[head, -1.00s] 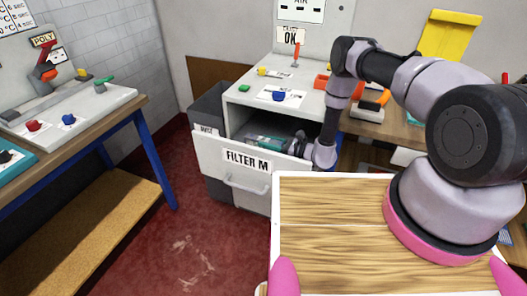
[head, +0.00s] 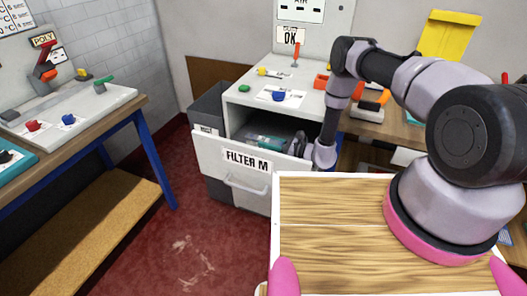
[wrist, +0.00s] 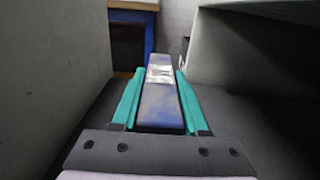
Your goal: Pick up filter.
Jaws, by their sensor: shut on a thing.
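The filter (wrist: 160,108) is a long blue block with a silver-grey label across it, seen in the wrist view. My gripper (wrist: 160,78) is shut on it, with one teal finger along each long side. In the head view my gripper (head: 268,142) is inside the open drawer (head: 225,150) marked FILTER M. The drawer front and my wrist hide much of what is inside there. I cannot tell whether the filter touches the drawer floor.
Grey drawer walls stand close on both sides in the wrist view. The white cabinet top (head: 245,97) with small coloured controls lies just above the drawer. A workbench (head: 120,110) stands at left. The red floor (head: 150,245) between is clear.

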